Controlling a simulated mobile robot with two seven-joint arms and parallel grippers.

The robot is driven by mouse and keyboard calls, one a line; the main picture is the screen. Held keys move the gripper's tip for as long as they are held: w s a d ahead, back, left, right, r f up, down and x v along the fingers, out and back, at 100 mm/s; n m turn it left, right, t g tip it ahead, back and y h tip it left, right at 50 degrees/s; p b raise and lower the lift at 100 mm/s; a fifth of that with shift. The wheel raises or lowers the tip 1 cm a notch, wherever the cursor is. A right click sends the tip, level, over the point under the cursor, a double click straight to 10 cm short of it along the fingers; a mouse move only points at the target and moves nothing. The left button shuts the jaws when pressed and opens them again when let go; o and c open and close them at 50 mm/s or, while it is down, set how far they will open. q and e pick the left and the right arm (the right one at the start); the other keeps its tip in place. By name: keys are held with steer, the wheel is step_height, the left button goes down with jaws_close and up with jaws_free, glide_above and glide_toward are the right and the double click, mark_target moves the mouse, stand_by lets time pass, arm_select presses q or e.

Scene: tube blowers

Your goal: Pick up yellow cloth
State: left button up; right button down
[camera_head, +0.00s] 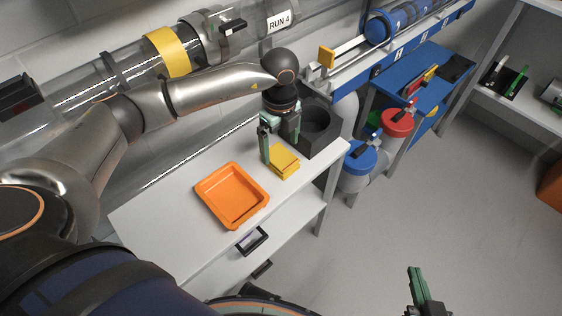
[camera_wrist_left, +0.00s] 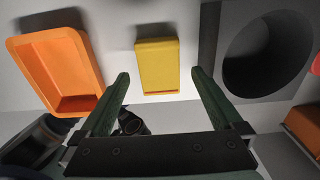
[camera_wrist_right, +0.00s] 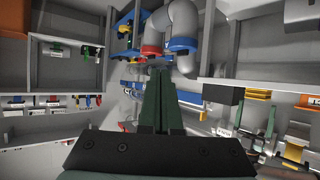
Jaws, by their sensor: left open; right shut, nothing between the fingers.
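The yellow cloth (camera_head: 284,163) is a folded, block-like stack on the white table, between the orange tray and the dark box. In the left wrist view the cloth (camera_wrist_left: 158,66) lies flat, ahead of and between the fingertips. My left gripper (camera_head: 279,140) is open and empty, pointing down above the cloth at its far side; in its wrist view the open fingers (camera_wrist_left: 160,77) stand on either side of the cloth, with no contact visible. My right gripper (camera_head: 416,270) is shut and empty over the floor at the lower right; its closed fingers (camera_wrist_right: 160,72) also show in the right wrist view.
An orange tray (camera_head: 204,191) sits left of the cloth. A dark box with a round opening (camera_head: 335,143) stands right of it, close to my left gripper. Clear tubing (camera_head: 120,83) runs behind the table. The floor (camera_head: 400,220) to the right is clear.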

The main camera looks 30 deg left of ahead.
mark_target(281, 156)
arm_select(q)
steer(key=shift+s+d+f+b, duration=0.1)
steer(key=shift+f+b, duration=0.4)
steer(key=shift+f, duration=0.15)
steer(key=shift+s+d+f+b, duration=0.1)
steer(key=shift+f+b, duration=0.35)
steer(key=shift+f, duration=0.15)
steer(key=shift+f+b, duration=0.75)
steer(key=shift+f, duration=0.1)
arm_select(e)
step_height(281, 156, up, 20)
steer(key=w+n+t+y, duration=0.2)
steer(key=n+t+y, duration=0.1)
steer(key=t, duration=0.5)
steer(key=shift+w+a+n+y, duration=0.4)
steer(key=shift+y, duration=0.1)
arm_select(q)
steer(key=shift+c, duration=0.2)
steer(key=c, duration=1.2)
arm_select(e)
steer(key=shift+f, duration=0.1)
arm_select(q)
steer(key=shift+w+r, duration=0.1)
steer(key=shift+r, duration=0.05)
